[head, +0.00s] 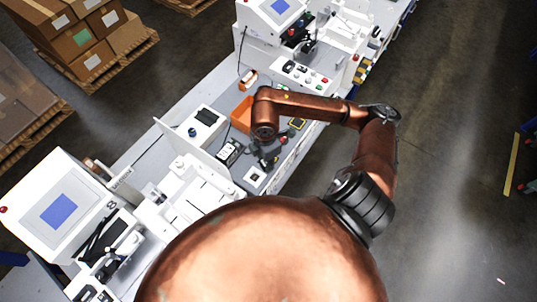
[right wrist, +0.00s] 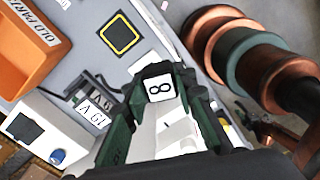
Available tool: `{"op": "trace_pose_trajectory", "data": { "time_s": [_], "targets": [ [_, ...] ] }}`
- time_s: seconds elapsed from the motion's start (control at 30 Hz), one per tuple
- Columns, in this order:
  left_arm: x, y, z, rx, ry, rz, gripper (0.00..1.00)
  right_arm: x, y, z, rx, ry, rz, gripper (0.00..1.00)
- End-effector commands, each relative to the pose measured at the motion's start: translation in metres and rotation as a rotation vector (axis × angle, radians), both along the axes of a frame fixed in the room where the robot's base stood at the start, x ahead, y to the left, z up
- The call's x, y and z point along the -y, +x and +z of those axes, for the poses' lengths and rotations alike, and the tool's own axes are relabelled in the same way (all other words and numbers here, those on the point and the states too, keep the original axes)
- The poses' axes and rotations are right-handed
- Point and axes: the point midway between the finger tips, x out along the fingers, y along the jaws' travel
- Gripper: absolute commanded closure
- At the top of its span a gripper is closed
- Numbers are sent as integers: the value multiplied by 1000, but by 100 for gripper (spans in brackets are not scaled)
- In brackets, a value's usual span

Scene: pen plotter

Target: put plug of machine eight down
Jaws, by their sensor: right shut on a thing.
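My right gripper (head: 268,160) is over the grey bench, below the copper forearm. In the right wrist view its dark green fingers (right wrist: 158,78) are shut on a white plug (right wrist: 159,90) whose face carries a black 8. The plug sits between the fingertips; its lower part is hidden by the gripper. In the head view I cannot make out the plug. A black square with a yellow border (right wrist: 121,36) lies on the bench beyond the fingertips; it also shows in the head view (head: 297,124). My left gripper is not in view.
An orange bin marked OLD PARTS (right wrist: 30,45) stands on the bench. Black labelled blocks (right wrist: 97,101) and a white box with a blue knob (right wrist: 38,128) are left of the gripper. White machines with blue screens (head: 58,208) stand along the bench. Open floor lies right.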

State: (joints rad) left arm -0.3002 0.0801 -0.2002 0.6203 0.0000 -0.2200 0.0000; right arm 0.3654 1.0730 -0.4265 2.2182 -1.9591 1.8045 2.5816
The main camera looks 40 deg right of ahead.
Motion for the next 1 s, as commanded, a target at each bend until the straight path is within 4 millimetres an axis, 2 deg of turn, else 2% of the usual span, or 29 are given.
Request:
{"op": "trace_pose_trajectory", "data": {
  "time_s": [0.13,0.4,0.67,0.9,1.0],
  "targets": [
    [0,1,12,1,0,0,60,26,24,-13,-3,-2,-5,100],
    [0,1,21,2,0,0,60,51,50,-58,-2,1,0,100],
    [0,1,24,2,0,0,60,59,59,-73,-1,1,2,100],
    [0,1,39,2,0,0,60,60,60,-102,-1,1,2,100],
    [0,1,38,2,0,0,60,60,60,-105,1,1,3,100]
  ]
}}
